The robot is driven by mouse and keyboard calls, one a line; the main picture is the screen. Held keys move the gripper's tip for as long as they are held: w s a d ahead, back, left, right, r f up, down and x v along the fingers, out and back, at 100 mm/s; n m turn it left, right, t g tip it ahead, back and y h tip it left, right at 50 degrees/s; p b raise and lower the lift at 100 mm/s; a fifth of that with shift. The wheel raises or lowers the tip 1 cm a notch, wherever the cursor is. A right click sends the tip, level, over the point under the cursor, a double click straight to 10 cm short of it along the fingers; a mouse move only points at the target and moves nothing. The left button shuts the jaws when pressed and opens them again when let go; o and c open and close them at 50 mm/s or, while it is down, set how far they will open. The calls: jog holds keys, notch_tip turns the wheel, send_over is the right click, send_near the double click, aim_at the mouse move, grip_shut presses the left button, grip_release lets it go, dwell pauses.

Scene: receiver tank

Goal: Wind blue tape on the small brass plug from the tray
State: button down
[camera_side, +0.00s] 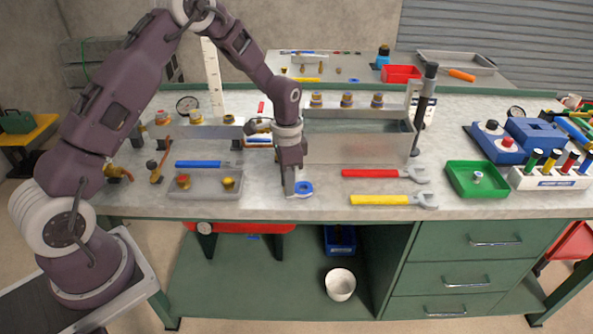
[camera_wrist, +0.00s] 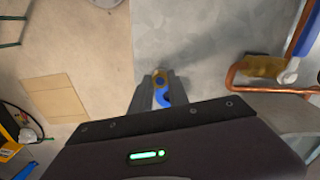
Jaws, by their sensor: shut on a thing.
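My gripper (camera_side: 290,190) points down near the front edge of the bench, shut on a blue tape roll (camera_side: 304,188) with a pale centre. The roll juts out to the right of the fingers. In the wrist view, the blue tape (camera_wrist: 163,99) shows between the fingers (camera_wrist: 158,92), with a small yellowish spot beyond it that I cannot identify. The grey tray (camera_side: 206,193) lies to the left of my gripper. A brass plug with a reddish top (camera_side: 183,181) and a yellower brass plug (camera_side: 229,183) sit in it, apart.
A metal tank (camera_side: 355,148) with fittings on top stands behind my gripper. A red wrench (camera_side: 375,173) and a yellow wrench (camera_side: 388,200) lie to the right. A green tray (camera_side: 460,178) is further right. Copper pipes (camera_wrist: 250,88) show in the wrist view.

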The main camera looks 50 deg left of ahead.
jog(key=d, duration=0.1)
jog(key=w+d, duration=0.1)
jog(key=d, duration=0.1)
jog(key=w+d, duration=0.1)
jog(key=d, duration=0.1)
jog(key=shift+w, duration=0.2)
jog(key=w, duration=0.3)
jog(key=shift+w, duration=0.2)
jog(key=w+a, duration=0.2)
jog(key=shift+w+a, duration=0.15)
jog(key=shift+a, duration=0.25)
jog(key=a, duration=0.1)
jog(key=s+a, duration=0.1)
jog(key=a, duration=0.1)
jog(key=s+a, duration=0.1)
jog(key=shift+s+a, duration=0.1)
jog(key=shift+a, duration=0.2)
jog(key=s, duration=0.3)
jog(key=shift+s, duration=0.25)
jog(key=shift+s+d, duration=1)
jog(key=shift+s, duration=0.1)
notch_tip(320, 180, up, 6)
jog(key=shift+r, duration=0.1)
